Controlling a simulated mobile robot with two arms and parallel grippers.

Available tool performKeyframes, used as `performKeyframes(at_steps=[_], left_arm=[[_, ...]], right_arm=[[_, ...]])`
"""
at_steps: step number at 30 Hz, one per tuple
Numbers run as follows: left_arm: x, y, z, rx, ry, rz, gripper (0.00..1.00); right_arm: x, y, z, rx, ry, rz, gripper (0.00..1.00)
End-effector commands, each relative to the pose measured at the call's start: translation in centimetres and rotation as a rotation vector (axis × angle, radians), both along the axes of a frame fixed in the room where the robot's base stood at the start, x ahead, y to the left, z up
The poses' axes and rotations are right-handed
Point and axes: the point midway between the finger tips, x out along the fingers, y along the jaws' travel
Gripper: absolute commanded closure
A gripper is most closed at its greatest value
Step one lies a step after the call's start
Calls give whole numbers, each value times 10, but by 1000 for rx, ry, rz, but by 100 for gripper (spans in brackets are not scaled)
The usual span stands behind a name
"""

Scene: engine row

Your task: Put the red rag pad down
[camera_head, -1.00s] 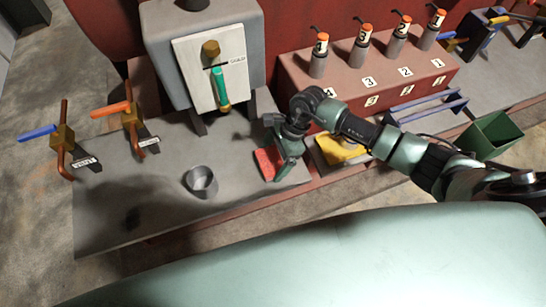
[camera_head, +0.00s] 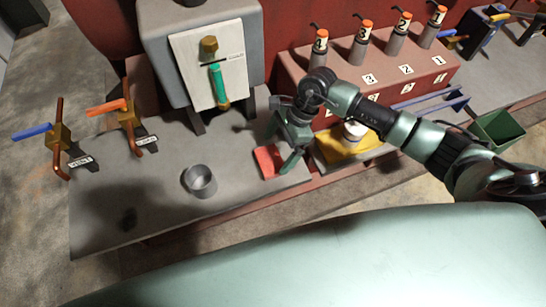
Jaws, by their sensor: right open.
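The red rag pad (camera_head: 266,160) lies on the grey bench top (camera_head: 150,215), near its right end. My right gripper (camera_head: 281,155) is open, just above and to the right of the pad. One finger hides part of the pad's right side, and I cannot tell whether it touches the pad. My left gripper is not in view.
A grey metal cup (camera_head: 200,181) stands left of the pad. A yellow pad (camera_head: 345,146) with a white round thing (camera_head: 354,130) on it lies to the right. Behind stand a grey gauge box (camera_head: 210,70) and a red block (camera_head: 345,80) with numbered injectors. Bench room left of the cup is clear.

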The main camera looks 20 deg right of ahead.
Motion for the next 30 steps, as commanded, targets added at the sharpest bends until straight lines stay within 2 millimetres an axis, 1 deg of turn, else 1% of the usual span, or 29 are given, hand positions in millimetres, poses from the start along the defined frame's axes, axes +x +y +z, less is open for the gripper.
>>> performKeyframes(at_steps=[1,6,9,12,18,30], left_arm=[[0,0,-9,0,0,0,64],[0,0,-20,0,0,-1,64],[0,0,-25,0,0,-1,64],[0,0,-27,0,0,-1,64],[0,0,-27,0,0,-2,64],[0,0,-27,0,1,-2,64]], right_arm=[[2,-6,7,-4,-6,0,0],[2,-19,40,-2,-5,0,0],[2,-24,55,-2,-3,-1,0],[2,-27,64,0,-2,-1,0],[1,-30,71,-1,0,-1,0],[1,-29,71,0,0,-1,0]])
